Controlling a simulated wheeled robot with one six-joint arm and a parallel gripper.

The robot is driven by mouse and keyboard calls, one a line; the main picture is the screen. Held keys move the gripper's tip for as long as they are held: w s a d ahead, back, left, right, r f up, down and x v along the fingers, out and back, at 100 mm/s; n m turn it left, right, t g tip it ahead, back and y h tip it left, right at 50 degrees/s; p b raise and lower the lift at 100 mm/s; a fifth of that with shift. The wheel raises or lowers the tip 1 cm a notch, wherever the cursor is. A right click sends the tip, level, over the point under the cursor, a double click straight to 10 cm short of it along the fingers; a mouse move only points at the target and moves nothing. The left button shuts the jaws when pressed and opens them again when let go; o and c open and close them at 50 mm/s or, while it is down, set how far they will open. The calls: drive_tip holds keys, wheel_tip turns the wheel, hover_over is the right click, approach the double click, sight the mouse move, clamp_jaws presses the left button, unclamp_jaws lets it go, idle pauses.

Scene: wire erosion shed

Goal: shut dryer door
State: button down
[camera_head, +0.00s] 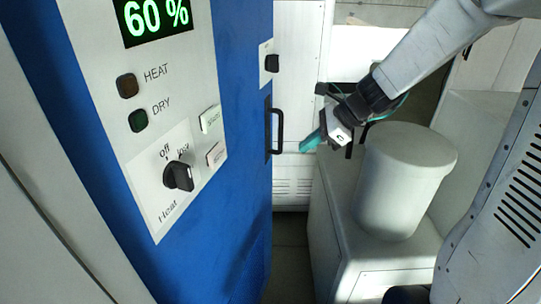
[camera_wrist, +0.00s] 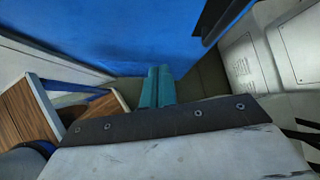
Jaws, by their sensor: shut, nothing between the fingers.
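The dryer is the tall blue cabinet (camera_head: 245,190) at the left of the head view. Its door handle, a black upright bar (camera_head: 280,131), juts from the right edge of the blue face. I cannot tell how far the door stands open. My gripper (camera_head: 307,144) is shut and empty, its teal fingertips together, a little to the right of the handle and apart from it in the picture. In the wrist view the shut fingers (camera_wrist: 158,85) point towards a broad blue panel (camera_wrist: 120,35). A dark bar (camera_wrist: 222,18) at the upper right may be the handle.
A grey control panel (camera_head: 100,75) with a 60 % display and a black knob (camera_head: 178,177) is on the dryer. A pale round bin (camera_head: 400,190) stands on a white cabinet (camera_head: 345,250) below my arm. A narrow strip of floor (camera_head: 289,260) lies between dryer and cabinet.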

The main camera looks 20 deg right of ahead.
drive_tip(key=w+d+f+m, duration=0.2)
drive_tip(key=w+m, duration=0.1)
drive_tip(key=t, duration=0.1)
approach(262, 162)
wheel_tip(262, 162, down, 4)
drive_tip(key=w+a, duration=0.1)
drive_tip(key=a, duration=0.1)
drive_tip(key=shift+w+a, duration=0.7)
